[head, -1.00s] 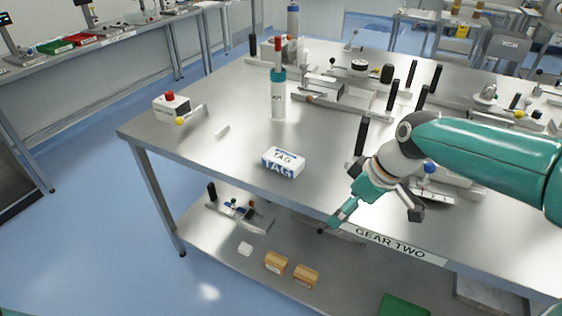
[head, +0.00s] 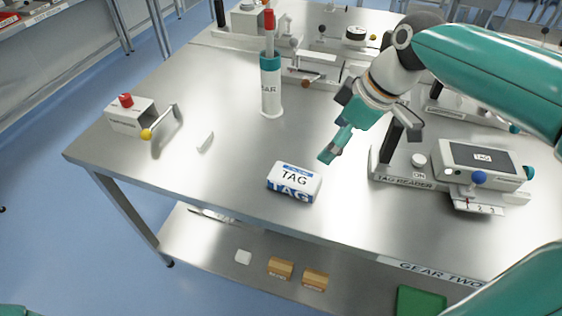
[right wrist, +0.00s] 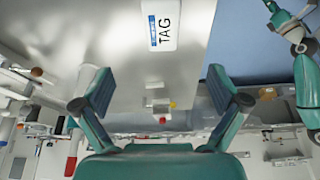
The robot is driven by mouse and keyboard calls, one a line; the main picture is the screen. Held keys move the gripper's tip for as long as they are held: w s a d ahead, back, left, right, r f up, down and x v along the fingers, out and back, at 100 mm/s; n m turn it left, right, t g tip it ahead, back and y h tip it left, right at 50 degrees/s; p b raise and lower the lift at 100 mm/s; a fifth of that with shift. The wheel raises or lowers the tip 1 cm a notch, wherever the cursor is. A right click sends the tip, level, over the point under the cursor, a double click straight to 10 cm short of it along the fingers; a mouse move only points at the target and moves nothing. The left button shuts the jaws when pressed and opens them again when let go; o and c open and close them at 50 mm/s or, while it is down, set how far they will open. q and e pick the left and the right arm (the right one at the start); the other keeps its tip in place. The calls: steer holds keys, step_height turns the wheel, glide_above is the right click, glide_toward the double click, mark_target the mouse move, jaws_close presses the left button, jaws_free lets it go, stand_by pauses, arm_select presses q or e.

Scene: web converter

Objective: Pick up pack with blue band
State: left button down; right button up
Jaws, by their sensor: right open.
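The pack with the blue band (head: 294,182) is a small white box lettered TAG. It lies on the steel table near its front edge. In the right wrist view, the pack (right wrist: 165,25) is at the top, ahead of the fingers. My right gripper (head: 370,142) is open and empty, above the table to the right of the pack and apart from it. Its two spread fingers (right wrist: 160,88) show in the right wrist view. My left gripper (right wrist: 292,8) shows small at the top right of the right wrist view, its fingers apart and empty; it is outside the head view.
A white cylinder with a teal collar and red top (head: 271,85) stands behind the pack. A box with a red button (head: 130,115) is at the left. The tag reader (head: 480,165) stands right of the gripper. Table around the pack is clear.

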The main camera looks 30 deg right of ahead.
glide_toward(296, 176)
steer(key=x, duration=0.4)
steer(key=shift+w+d+f, duration=0.1)
steer(key=shift+d+f, duration=0.05)
steer(key=shift+f, duration=0.3)
steer(key=x, duration=0.5)
steer(key=shift+a+r+p, duration=0.1)
steer(key=shift+a+p, duration=0.2)
steer(key=shift+w+a+f, duration=0.1)
steer(key=shift+f, duration=0.35)
steer(key=c, duration=1.4)
steer(key=shift+o, duration=0.2)
steer(key=shift+r, duration=0.15)
